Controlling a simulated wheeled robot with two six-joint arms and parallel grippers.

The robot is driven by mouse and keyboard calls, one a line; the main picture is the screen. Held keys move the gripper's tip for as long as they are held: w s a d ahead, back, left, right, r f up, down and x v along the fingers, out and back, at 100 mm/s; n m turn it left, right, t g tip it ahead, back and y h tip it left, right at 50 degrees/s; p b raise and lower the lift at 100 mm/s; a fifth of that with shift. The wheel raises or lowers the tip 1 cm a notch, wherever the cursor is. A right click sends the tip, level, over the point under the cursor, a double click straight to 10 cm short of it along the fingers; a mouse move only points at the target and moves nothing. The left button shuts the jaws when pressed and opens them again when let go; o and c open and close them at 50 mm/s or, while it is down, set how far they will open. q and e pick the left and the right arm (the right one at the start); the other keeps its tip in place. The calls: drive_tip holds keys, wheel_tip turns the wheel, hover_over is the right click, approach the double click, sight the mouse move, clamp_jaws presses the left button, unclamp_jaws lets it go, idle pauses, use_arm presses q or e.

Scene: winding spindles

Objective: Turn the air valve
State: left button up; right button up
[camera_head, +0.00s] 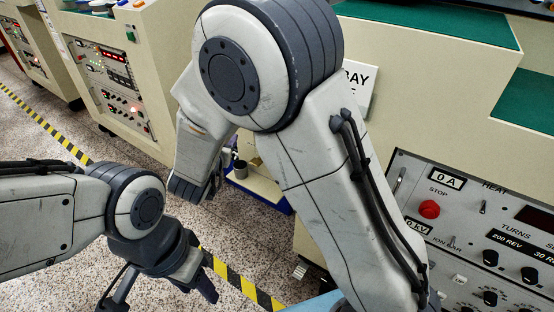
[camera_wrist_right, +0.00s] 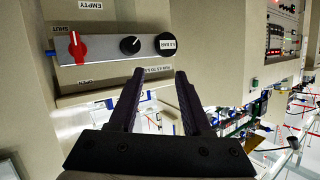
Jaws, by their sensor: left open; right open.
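The air valve is a red knob (camera_wrist_right: 77,46) on a silver strip (camera_wrist_right: 100,50) at the upper left of the right wrist view. Its pointer is upright, toward the word SHUT; OPEN is printed below. My right gripper (camera_wrist_right: 160,75) is open and empty, its two dark fingers pointing at the panel below and right of the red knob, not around it. In the head view my right arm blocks the middle and the valve cannot be made out. My left gripper (camera_head: 200,283) is open at the lower left, with nothing seen in it, over the speckled floor.
A black knob (camera_wrist_right: 130,45) and a dark round gauge (camera_wrist_right: 166,44) sit right of the red knob. Racks with thin rods fill the lower right wrist view. A control panel (camera_head: 490,240) with a red stop button (camera_head: 429,209) stands at right. Striped tape (camera_head: 240,287) crosses the floor.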

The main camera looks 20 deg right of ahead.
drive_tip(key=s+d+f+m+g+h+b, duration=0.2)
drive_tip(key=s+d+f+m+h+b, duration=0.3)
drive_tip(key=d+h, duration=0.35)
use_arm(q)
wheel_tip(320, 180, down, 10)
drive_tip(key=b, duration=0.2)
drive_tip(key=shift+b, duration=0.35)
use_arm(e)
drive_tip(key=w+d+n, duration=0.1)
drive_tip(key=w+d, duration=0.6)
drive_tip(key=shift+w+d+f+h, duration=0.15)
drive_tip(key=shift+d+f+h, duration=0.2)
clamp_jaws()
